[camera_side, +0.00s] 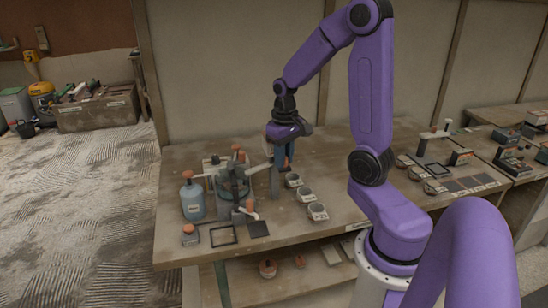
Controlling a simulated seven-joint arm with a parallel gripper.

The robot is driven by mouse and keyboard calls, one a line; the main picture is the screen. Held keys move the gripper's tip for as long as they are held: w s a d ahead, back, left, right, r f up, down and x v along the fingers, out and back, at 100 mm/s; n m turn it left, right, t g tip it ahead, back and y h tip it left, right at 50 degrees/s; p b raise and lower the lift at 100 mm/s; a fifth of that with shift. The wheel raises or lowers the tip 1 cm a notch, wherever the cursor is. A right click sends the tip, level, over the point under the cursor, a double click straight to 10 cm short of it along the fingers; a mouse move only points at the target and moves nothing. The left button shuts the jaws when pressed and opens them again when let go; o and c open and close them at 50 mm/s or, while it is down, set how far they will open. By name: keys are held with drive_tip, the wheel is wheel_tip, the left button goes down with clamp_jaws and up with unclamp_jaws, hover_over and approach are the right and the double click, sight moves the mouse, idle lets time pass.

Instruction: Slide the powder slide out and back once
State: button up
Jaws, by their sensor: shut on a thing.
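My gripper (285,161) points down over the bench, just right of a grey post beside the dispensing apparatus. It is shut on a small orange-brown piece (285,166), mostly hidden by the fingers. I cannot tell whether this piece is the handle of the powder slide. The apparatus (233,186) has a clear round vessel on a grey stand with orange-brown knobs. A white-handled part with an orange-brown knob (249,207) is at its front. The powder slide itself is too small to make out clearly.
A blue-grey bottle (192,201) stands left of the apparatus. An orange-topped jar (190,236), a black frame (223,235) and a dark square plate (258,229) lie in front. Several small cups (306,194) stand to the right. The bench (345,180) is bare behind the cups.

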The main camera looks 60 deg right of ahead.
drive_tip(key=shift+w, duration=0.1)
drive_tip(key=o, duration=0.8)
drive_tip(key=shift+c, duration=0.2)
drive_tip(key=shift+r, duration=0.15)
drive_tip(key=shift+r, duration=3.9)
